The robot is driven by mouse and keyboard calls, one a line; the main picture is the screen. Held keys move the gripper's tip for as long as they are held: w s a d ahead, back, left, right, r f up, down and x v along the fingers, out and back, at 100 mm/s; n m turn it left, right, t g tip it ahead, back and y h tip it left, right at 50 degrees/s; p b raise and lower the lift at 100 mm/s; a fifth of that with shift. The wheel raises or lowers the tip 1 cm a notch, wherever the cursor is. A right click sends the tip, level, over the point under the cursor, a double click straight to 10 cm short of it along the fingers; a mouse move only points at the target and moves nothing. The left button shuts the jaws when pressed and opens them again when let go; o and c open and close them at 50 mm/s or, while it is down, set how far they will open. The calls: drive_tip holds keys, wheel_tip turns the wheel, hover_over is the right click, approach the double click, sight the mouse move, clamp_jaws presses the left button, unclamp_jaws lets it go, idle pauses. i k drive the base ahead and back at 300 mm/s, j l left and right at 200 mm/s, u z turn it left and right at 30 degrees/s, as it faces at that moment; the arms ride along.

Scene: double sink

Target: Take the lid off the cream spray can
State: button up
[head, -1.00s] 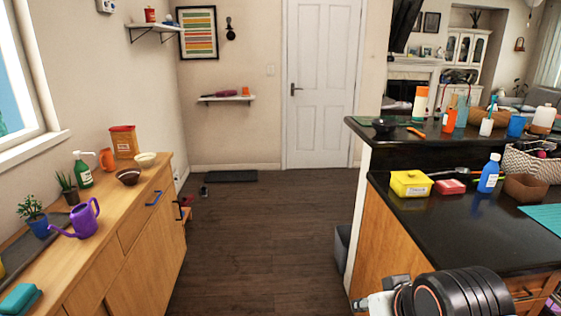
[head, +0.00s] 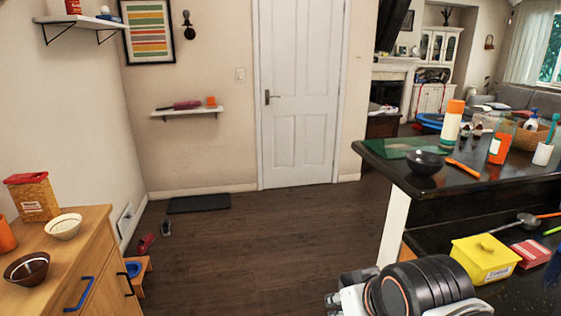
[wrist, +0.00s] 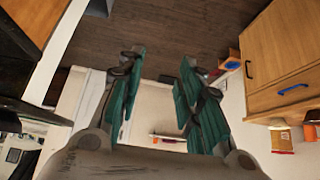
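The cream spray can (head: 451,128) stands upright on the raised dark counter at the right in the head view. Its orange lid (head: 456,106) is on top of it. My gripper (wrist: 161,62) shows in the wrist view with its two green-padded fingers spread apart and nothing between them. The can is not recognisable in the wrist view. In the head view my arm is low in the middle right, well apart from the can, and its fingers cannot be made out.
Near the can are a dark bowl (head: 426,162), an orange-handled tool (head: 462,168) and an orange bottle (head: 500,143). A yellow box (head: 484,259) stands on the lower counter. A wooden cabinet (head: 75,265) is at the left.

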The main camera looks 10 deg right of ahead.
sight(454, 106)
drive_tip(key=i+j+z, duration=0.1)
drive_tip(key=i+z, duration=0.4)
drive_tip(key=i+j+z, duration=0.25)
drive_tip(key=z, duration=0.25)
drive_tip(key=i+j+z, duration=0.25)
drive_tip(key=j+z, duration=0.25)
drive_tip(key=i+j+z, duration=0.25)
drive_tip(key=z, duration=0.25)
drive_tip(key=j, duration=0.1)
